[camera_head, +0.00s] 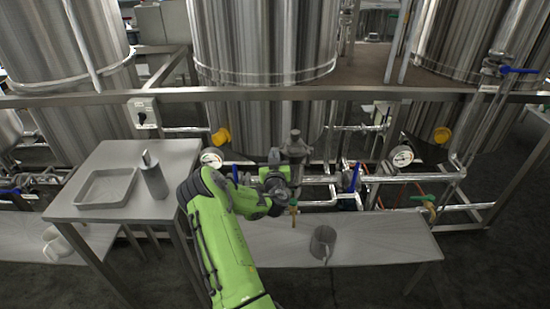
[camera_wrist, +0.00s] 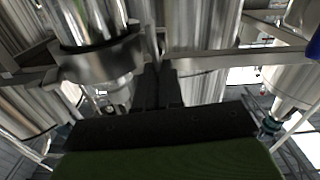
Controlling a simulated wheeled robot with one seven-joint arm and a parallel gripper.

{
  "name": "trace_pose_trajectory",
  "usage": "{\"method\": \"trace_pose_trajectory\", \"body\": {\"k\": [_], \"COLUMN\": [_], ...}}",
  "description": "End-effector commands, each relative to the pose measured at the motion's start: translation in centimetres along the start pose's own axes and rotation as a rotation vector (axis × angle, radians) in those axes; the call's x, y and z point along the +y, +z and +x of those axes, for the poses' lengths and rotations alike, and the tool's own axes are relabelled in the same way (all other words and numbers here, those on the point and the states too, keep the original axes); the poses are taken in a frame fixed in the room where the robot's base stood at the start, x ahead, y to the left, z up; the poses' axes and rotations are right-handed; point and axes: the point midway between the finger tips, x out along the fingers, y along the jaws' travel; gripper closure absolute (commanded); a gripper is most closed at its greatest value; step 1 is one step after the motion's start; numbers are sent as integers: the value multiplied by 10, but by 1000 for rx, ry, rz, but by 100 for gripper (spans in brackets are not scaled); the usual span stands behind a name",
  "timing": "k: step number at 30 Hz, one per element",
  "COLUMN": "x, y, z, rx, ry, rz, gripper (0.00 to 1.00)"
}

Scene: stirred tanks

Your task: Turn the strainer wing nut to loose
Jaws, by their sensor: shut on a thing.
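The strainer (camera_head: 295,148) is a grey metal upright body on the pipe run in front of the middle tank. In the wrist view the strainer (camera_wrist: 100,58) is a shiny cylinder with a thick clamp ring, close on the left. My gripper (camera_head: 284,170) is right at the strainer's near left side in the head view. In the wrist view the dark fingers of my gripper (camera_wrist: 158,80) are close together beside the clamp ring, shut on the wing nut. The fingers hide the wing nut, so its turn angle cannot be seen.
Pipes with a blue-handled valve (camera_head: 351,177) and a gauge (camera_head: 402,156) run to the right. A side table (camera_head: 150,208) with a tray (camera_head: 105,187) and a metal cylinder (camera_head: 153,175) stands left.

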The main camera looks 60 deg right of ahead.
Motion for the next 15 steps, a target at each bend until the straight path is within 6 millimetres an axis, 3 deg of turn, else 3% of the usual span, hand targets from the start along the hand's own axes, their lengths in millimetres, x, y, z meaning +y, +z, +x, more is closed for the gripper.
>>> {"method": "trace_pose_trajectory", "body": {"k": [15], "x": [-11], "y": [1], "z": [1], "rx": [5], "ry": [-1], "rz": [-452], "gripper": [100]}}
